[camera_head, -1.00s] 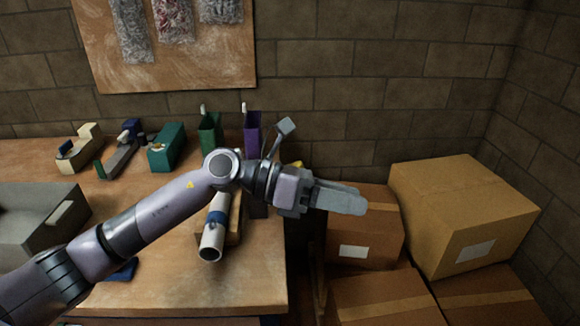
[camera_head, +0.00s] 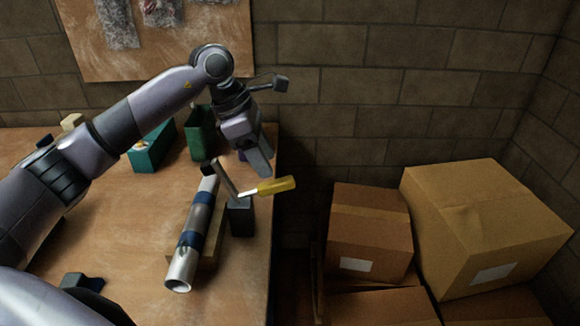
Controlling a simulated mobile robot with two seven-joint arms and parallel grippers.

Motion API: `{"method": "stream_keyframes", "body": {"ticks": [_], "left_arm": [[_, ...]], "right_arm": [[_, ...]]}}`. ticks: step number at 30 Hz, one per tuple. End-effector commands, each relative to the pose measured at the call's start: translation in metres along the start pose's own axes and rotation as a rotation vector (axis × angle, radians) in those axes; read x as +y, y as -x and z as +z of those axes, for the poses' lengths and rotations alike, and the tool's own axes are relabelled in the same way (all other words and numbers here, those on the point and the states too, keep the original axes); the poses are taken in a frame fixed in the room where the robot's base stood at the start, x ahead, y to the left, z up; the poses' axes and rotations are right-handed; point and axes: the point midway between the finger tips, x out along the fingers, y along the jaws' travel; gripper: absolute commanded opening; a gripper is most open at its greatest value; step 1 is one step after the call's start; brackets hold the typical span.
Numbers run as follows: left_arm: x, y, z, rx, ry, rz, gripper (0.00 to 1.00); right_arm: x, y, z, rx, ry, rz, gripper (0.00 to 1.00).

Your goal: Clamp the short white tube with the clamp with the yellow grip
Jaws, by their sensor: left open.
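The white tube (camera_head: 182,268) has blue bands and a greyish middle. It lies slanted on a wooden support (camera_head: 211,254) near the table's right edge. The clamp stands beside the tube's far half: a dark block (camera_head: 241,217), a grey upright bar and a yellow grip (camera_head: 277,186) sticking out to the right past the table edge. I cannot tell whether the clamp touches the tube. My left gripper (camera_head: 262,165) is open and empty, its fingers pointing down above and behind the yellow grip. It seems apart from the grip.
Behind stand a green box (camera_head: 201,132) and a teal box (camera_head: 152,148); a purple one is mostly hidden by my gripper. Cardboard boxes (camera_head: 370,236) are stacked right of the wooden table (camera_head: 110,240). A brick wall (camera_head: 340,85) closes the back.

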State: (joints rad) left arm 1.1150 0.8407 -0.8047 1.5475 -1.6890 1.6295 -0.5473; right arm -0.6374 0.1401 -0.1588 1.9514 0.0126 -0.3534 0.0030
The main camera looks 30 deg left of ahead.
Motion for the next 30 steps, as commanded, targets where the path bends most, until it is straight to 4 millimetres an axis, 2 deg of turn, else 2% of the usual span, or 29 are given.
{"method": "stream_keyframes", "body": {"ticks": [5, 12, 16, 21, 27, 29, 30], "left_arm": [[-0.001, -0.012, 0.001, 0.0, 0.0, -0.005, 0.51], [-0.001, -0.049, 0.001, 0.0, 0.0, -0.005, 0.51], [-0.001, -0.064, 0.001, -0.002, -0.001, -0.003, 0.51], [-0.001, -0.071, 0.001, -0.002, -0.001, -0.002, 0.51], [-0.001, -0.072, 0.001, -0.002, -0.001, -0.001, 0.51], [-0.001, -0.072, 0.001, -0.002, -0.001, -0.001, 0.35], [-0.001, -0.072, 0.001, -0.002, -0.001, -0.001, 0.22]], "right_arm": [[-0.001, 0.003, 0.003, -0.01, -0.002, -0.001, 0.43], [-0.002, 0.008, 0.003, -0.019, -0.003, -0.002, 0.43], [-0.002, 0.009, 0.001, -0.019, -0.003, -0.002, 0.43], [-0.002, 0.009, 0.001, -0.019, -0.003, -0.002, 0.43], [-0.002, 0.008, -0.001, -0.016, -0.002, -0.002, 0.43], [-0.002, 0.008, -0.001, -0.016, -0.002, -0.002, 0.43], [-0.002, 0.008, -0.001, -0.015, -0.002, -0.002, 0.43]]}}
